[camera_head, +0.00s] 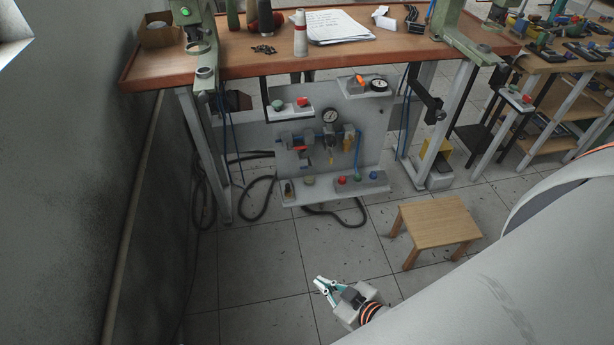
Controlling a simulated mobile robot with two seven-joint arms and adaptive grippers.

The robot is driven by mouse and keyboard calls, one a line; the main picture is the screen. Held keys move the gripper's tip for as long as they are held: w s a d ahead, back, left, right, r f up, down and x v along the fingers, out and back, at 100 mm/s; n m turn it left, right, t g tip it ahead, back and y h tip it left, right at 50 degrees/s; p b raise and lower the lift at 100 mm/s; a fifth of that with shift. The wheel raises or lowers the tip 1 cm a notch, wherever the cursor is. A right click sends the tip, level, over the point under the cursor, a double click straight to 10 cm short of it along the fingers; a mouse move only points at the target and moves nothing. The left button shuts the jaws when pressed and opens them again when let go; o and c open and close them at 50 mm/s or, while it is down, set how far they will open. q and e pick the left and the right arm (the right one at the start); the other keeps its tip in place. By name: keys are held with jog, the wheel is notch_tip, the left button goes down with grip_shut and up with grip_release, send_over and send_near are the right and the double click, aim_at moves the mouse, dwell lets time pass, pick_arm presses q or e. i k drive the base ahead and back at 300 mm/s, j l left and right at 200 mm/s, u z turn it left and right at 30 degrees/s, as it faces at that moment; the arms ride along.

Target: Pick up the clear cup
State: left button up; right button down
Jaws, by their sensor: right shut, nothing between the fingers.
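I cannot make out a clear cup anywhere in the head view. My right gripper (319,284) hangs low over the tiled floor, well below and in front of the workbench (240,70). It is shut and empty, with nothing touching its pale fingertips. My left gripper is out of view.
A pneumatic panel (300,165) hangs below. A wooden stool (437,222) stands right of my gripper. A wall bounds the left.

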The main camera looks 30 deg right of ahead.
aim_at(308, 175)
jog(key=l+z, duration=0.2)
jog(key=l, duration=0.35)
jog(key=l+z, duration=0.2)
jog(key=l, duration=0.35)
jog(key=l+z, duration=0.2)
jog(key=l, duration=0.35)
jog(key=i+l+z, duration=0.15)
jog(key=l, duration=0.4)
jog(key=l+z, duration=0.2)
jog(key=l, duration=0.35)
jog(key=i+j+z, duration=0.15)
jog(key=i, duration=0.4)
